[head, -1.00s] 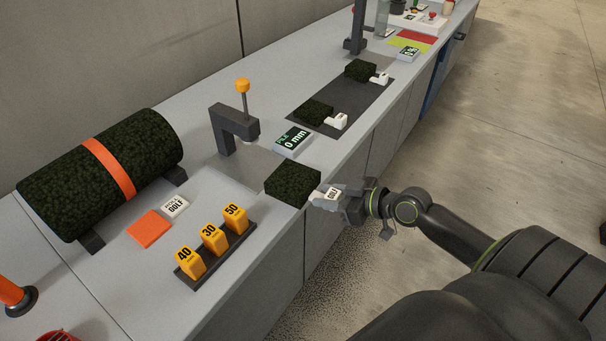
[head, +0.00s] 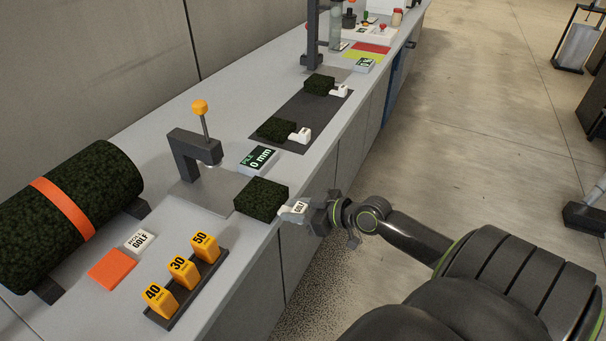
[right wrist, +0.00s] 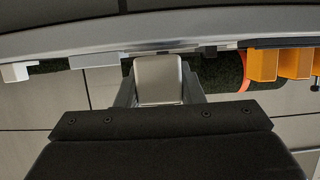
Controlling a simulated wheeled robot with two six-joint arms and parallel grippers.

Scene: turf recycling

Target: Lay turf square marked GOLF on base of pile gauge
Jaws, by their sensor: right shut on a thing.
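A dark green turf square (head: 262,199) has a white tag marked GOLF (head: 293,209). My right gripper (head: 312,212) is shut on that tag at the counter's front edge; the white tag also shows between the fingers in the right wrist view (right wrist: 158,80). The turf square is just in front of the pile gauge, over or near the front of its base; I cannot tell whether it touches. The pile gauge (head: 185,160) is a dark grey bracket with an orange-knobbed plunger over a grey base plate (head: 212,190). Its display (head: 259,160) reads 0 mm. My left gripper is out of view.
Two other tagged turf squares (head: 277,130) (head: 320,85) lie on a dark mat (head: 296,118) further back. A turf roll (head: 65,215) with an orange band, a ROLL GOLF card (head: 140,241), an orange pad (head: 112,268) and yellow blocks marked 40, 30, 50 (head: 183,272) are nearer.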

